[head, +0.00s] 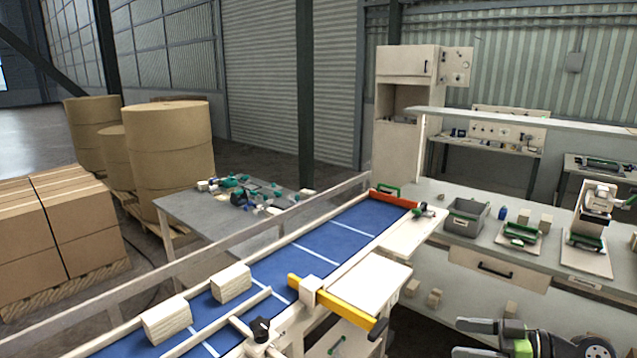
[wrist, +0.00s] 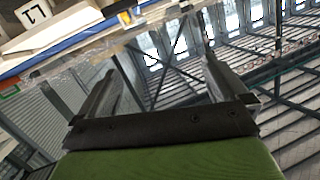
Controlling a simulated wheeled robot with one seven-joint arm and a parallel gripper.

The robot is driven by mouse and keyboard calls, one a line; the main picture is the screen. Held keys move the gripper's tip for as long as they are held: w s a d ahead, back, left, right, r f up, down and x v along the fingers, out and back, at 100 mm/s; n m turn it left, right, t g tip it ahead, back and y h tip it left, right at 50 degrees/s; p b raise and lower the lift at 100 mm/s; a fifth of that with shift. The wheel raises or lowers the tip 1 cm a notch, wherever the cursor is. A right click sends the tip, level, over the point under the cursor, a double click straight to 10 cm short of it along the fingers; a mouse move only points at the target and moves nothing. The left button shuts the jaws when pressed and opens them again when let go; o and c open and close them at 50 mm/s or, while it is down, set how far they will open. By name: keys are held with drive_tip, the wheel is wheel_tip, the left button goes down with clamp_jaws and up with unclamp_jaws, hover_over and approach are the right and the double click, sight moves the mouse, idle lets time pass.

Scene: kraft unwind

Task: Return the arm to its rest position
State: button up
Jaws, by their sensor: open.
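My gripper (head: 468,338) shows at the bottom right of the head view, in front of the bench and right of the conveyor. Its two dark fingers are spread apart with nothing between them. In the wrist view my gripper (wrist: 155,85) is also open and empty, with the fingers pointing toward the roof beams and wall. Part of my arm shows beside it at the lower right of the head view.
A blue conveyor (head: 330,240) carries two pale wooden blocks (head: 232,283). A yellow bar (head: 335,303) crosses its near side. The bench at right holds a grey bin (head: 466,217) and fixtures. A table (head: 190,215) with green parts stands behind. Cardboard rolls (head: 170,155) are at left.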

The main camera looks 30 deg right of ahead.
drive_tip(key=w+a+f+g+h+b, duration=0.15)
drive_tip(key=w+a+g, duration=0.45)
drive_tip(key=a, duration=0.6)
drive_tip(key=w+a+f+g+h+b, duration=0.15)
drive_tip(key=w+a+g, duration=0.5)
drive_tip(key=a, duration=0.65)
drive_tip(key=s+a+r+m+t+h+b, duration=0.1)
drive_tip(key=s+a+m+h+b, duration=0.25)
drive_tip(key=a, duration=0.65)
drive_tip(key=s+a+m+t+h+b, duration=0.1)
drive_tip(key=s+t, duration=0.3)
drive_tip(key=s, duration=0.9)
drive_tip(key=shift+s+a+f+h+b, duration=0.2)
drive_tip(key=shift+f+h+b, duration=0.1)
drive_tip(key=shift+h+b, duration=0.35)
